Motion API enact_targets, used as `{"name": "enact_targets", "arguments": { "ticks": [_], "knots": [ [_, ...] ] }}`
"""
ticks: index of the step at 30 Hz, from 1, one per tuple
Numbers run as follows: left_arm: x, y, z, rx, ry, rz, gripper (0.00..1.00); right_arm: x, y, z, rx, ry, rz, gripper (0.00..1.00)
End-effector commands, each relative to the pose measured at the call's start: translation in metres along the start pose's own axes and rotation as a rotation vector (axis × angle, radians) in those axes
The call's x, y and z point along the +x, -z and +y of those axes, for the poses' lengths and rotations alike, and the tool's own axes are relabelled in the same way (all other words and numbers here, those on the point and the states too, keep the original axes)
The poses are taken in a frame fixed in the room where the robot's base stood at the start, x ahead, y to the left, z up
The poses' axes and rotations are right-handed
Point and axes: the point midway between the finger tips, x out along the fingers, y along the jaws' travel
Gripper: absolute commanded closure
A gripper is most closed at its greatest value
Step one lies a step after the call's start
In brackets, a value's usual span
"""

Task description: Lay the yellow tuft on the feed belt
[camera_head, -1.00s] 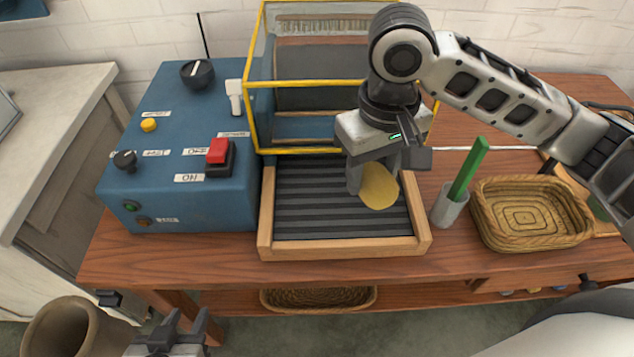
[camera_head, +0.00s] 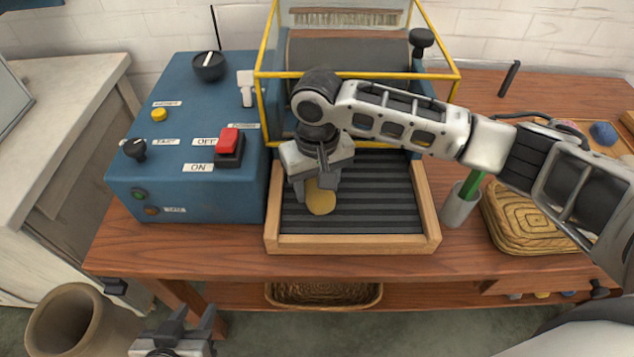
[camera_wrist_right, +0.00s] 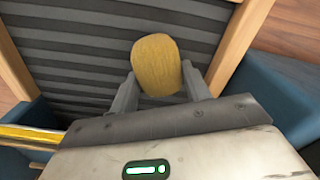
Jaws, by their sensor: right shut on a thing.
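The yellow tuft (camera_head: 320,199) is between the fingers of my right gripper (camera_head: 312,188), which is shut on it. It also shows in the right wrist view (camera_wrist_right: 157,65), between the fingertips (camera_wrist_right: 160,88). The tuft is over the left part of the dark ribbed feed belt (camera_head: 375,215), which has a wooden frame around it. I cannot tell whether the tuft touches the belt. My left gripper (camera_head: 180,330) is low at the bottom left, away from the belt, with its fingers apart and nothing between them.
A blue control box (camera_head: 190,190) with a red switch (camera_head: 229,141) stands left of the belt. A yellow guard frame (camera_head: 362,75) is behind it. A grey cup with a green stick (camera_head: 460,205) and a wicker basket (camera_head: 530,225) are at the right.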

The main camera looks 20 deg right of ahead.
Motion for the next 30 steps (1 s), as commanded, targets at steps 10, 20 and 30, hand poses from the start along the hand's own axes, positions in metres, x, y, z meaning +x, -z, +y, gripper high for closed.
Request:
{"name": "enact_targets", "arguments": {
  "ticks": [10,20,30],
  "knots": [
    [-0.001,0.003,0.001,-0.003,0.001,0.003,0.64,0.003,-0.001,0.0,0.0,0.0,-0.003,0.74],
    [0.0,0.002,-0.001,0.003,0.001,0.002,0.64,0.003,0.0,0.0,0.0,0.0,-0.001,0.31],
    [-0.002,0.003,-0.001,0.007,0.001,0.0,0.64,-0.041,0.001,0.0,-0.001,0.001,0.003,0.31]
  ]
}}
